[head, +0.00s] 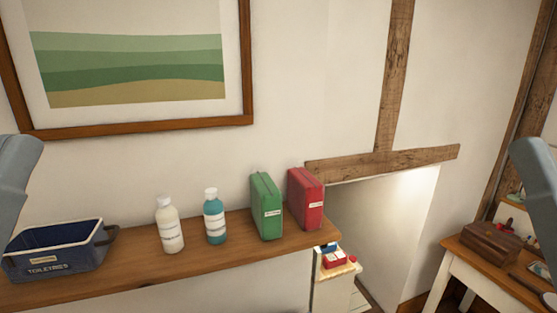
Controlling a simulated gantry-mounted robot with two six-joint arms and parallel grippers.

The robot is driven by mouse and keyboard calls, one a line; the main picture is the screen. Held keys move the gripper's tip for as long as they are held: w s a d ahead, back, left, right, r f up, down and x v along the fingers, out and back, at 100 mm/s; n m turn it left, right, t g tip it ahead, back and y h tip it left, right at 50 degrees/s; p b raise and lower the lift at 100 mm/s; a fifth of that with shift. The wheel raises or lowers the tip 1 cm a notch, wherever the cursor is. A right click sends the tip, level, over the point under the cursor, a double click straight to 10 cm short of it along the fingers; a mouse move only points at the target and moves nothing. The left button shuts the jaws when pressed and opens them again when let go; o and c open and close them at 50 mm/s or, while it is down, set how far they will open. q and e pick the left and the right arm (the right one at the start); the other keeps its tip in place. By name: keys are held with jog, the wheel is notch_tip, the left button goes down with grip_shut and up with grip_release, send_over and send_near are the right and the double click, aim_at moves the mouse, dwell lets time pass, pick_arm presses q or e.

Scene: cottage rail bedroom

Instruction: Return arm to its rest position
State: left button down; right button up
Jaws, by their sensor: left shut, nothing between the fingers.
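Part of my left arm (14,180), a smooth grey-blue link, shows at the left edge of the head view. It stands in front of the wall and above the left end of the wooden shelf. Part of my right arm (538,185), a similar grey-blue link, shows at the right edge, in front of the wall and the side table. No fingers of either gripper can be made out. Neither arm part visibly holds anything.
The wooden shelf (120,281) bears a navy toiletries basket (72,248), a white bottle (168,226), a teal bottle (215,218), a green case (266,206) and a red case (306,199). A side table (462,259) with a brown box (491,243) stands at right.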

pick_arm(q)
notch_tip(320, 180, up, 20)
jog(key=f+p, duration=0.1)
jog(key=p, duration=1.5)
pick_arm(e)
notch_tip(320, 180, up, 20)
jog(key=f, duration=0.1)
pick_arm(q)
notch_tip(320, 180, down, 60)
jog(key=b, duration=6.1)
jog(key=shift+f, duration=0.25)
pick_arm(e)
notch_tip(320, 180, down, 60)
jog(key=shift+f, duration=0.25)
